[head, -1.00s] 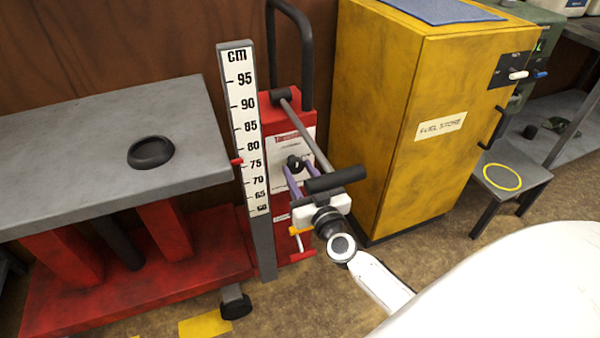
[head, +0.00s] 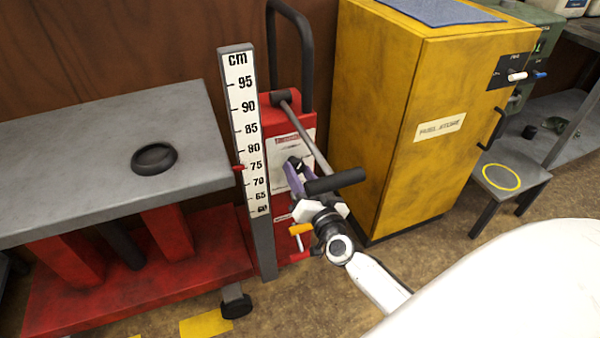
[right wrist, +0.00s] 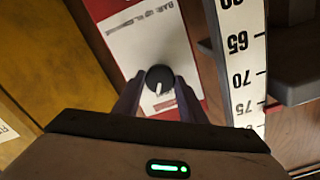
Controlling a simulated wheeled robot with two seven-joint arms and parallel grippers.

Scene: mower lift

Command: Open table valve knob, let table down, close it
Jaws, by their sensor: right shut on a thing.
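The valve knob (right wrist: 160,78) is round and black with a white mark, on the white label plate of the red lift post (head: 282,120). In the right wrist view its mark points down and slightly left. My right gripper (right wrist: 157,98) is shut on the knob, a finger on each side. In the head view the gripper (head: 295,172) is turned at a tilt and partly hides the knob. The grey lift table (head: 80,150) stands left of the post. Its red pointer (head: 238,167) is at about 75 on the cm scale (head: 247,130). My left gripper is out of view.
A black-gripped lever (head: 335,182) slopes out just above my right gripper. The yellow fuel cabinet (head: 400,90) stands close on the right. A black ring (head: 154,158) lies on the table.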

